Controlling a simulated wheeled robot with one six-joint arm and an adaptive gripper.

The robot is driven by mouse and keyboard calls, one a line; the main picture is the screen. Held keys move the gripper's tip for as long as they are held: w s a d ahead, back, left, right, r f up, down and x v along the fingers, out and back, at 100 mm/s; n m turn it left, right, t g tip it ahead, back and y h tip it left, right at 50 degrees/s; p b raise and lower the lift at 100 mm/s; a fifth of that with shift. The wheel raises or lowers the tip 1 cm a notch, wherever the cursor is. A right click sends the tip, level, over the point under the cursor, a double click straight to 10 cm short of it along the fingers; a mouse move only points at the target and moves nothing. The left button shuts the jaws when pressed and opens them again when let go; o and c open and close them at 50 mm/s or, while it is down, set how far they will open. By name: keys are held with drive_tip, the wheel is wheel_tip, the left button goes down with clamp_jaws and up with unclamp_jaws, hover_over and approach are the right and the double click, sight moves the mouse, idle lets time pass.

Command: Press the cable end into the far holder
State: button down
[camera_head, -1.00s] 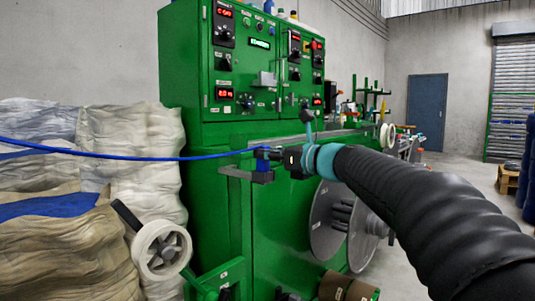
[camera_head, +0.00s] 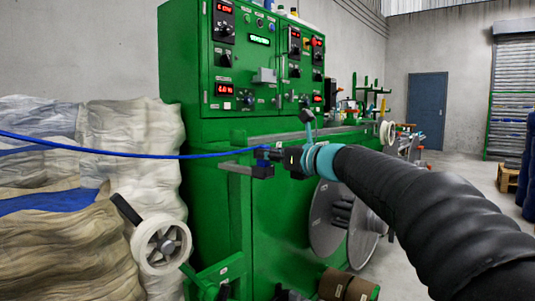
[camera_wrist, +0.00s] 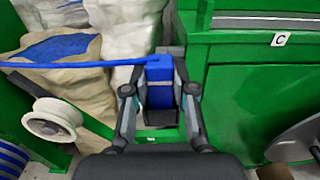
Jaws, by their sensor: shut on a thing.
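The blue cable (camera_head: 120,153) runs in from the left edge, nearly level, to my gripper (camera_head: 274,155) at the front of the green machine. In the wrist view the cable (camera_wrist: 80,64) comes from the left and ends at a blue block (camera_wrist: 160,74) between my gripper's fingers (camera_wrist: 159,92). The fingers are closed in on the cable end there. A small dark and blue holder (camera_head: 263,171) on a bracket is directly below the cable end. The contact between cable end and holder is too small to tell.
The green machine (camera_head: 215,150) with its control panel stands right behind the gripper. A white spool (camera_head: 161,244) is at lower left, and a large grey reel (camera_head: 328,215) at lower right. Pale sacks (camera_head: 135,130) fill the left side.

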drive_tip(key=c, duration=0.9)
unclamp_jaws()
drive_tip(key=shift+o, duration=0.2)
drive_tip(key=b+v, duration=0.1)
drive_tip(key=v, duration=0.7)
idle(0.4)
